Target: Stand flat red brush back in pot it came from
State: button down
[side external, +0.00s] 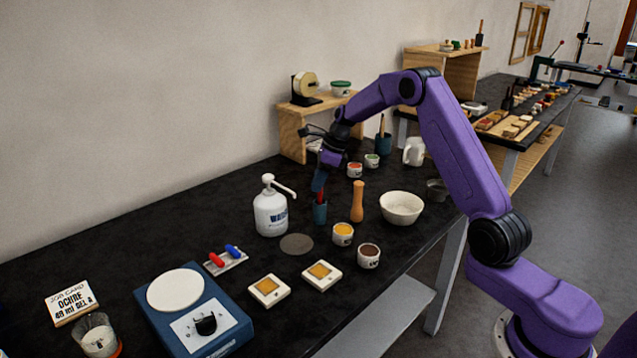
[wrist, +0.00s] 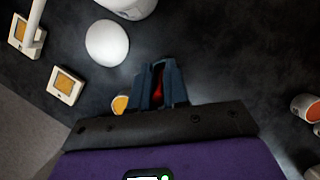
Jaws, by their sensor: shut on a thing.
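My gripper (side external: 318,182) is shut on the flat red brush (side external: 320,196), near the middle of the table. In the side view a short red part shows below the fingers, at the mouth of a blue pot (side external: 320,213). I cannot tell how far the brush is inside the pot. In the wrist view my gripper (wrist: 160,80) has the red brush (wrist: 158,84) between its blue fingers; the pot cannot be made out there. A second blue pot (side external: 384,145), holding a wooden-handled tool, stands farther back.
A white pump bottle (side external: 270,212) stands close left of the blue pot. A wooden pestle-like tool (side external: 357,202), white bowl (side external: 401,208) and yellow cup (side external: 343,234) stand to its right. A grey disc (side external: 297,244) lies in front. More colour cups (side external: 355,170) are behind.

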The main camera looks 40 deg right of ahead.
jog(key=shift+f, duration=0.35)
jog(key=c, duration=1.1)
grip_release()
